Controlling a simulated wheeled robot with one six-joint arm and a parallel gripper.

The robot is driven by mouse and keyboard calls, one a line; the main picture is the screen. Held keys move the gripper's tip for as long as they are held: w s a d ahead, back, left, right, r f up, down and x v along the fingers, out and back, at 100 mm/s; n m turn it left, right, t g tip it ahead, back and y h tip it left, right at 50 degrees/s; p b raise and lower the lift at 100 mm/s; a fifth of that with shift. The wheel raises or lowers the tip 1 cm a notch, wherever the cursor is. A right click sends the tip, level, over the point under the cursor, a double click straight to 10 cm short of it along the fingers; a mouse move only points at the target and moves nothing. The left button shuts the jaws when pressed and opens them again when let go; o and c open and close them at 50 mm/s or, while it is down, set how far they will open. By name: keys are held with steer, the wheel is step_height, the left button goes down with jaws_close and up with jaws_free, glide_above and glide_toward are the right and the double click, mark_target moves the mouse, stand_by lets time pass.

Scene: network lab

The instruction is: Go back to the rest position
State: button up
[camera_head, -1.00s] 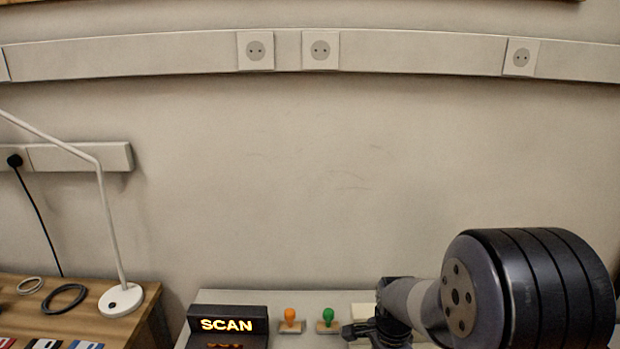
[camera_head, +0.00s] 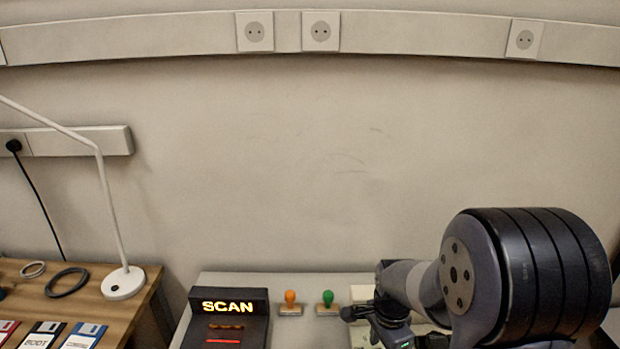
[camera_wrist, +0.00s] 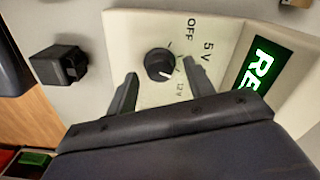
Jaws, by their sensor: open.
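My gripper (camera_wrist: 158,88) is open and empty in the wrist view. Its two fingers stand apart on either side below a black round knob (camera_wrist: 160,64). The knob sits on a cream panel (camera_wrist: 130,28) marked OFF, 5V and 12V; I cannot tell for sure which mark it points to. Whether the fingers touch the panel is unclear. In the head view my arm is at the lower right, bent over the cream panel (camera_head: 358,293), and hides most of it. The fingertips are not visible there.
A green lit display (camera_wrist: 262,75) is right of the knob, a black block (camera_wrist: 58,65) left. A wooden table holds a lamp (camera_head: 123,284) and several disks.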

steer(key=shift+f, duration=0.55)
steer(key=n, duration=0.4)
steer(key=shift+r, duration=0.1)
steer(key=n, duration=1)
steer(key=shift+n, duration=0.3)
steer(key=n, duration=0.3)
steer(key=shift+n, duration=0.3)
steer(key=shift+r, duration=0.75)
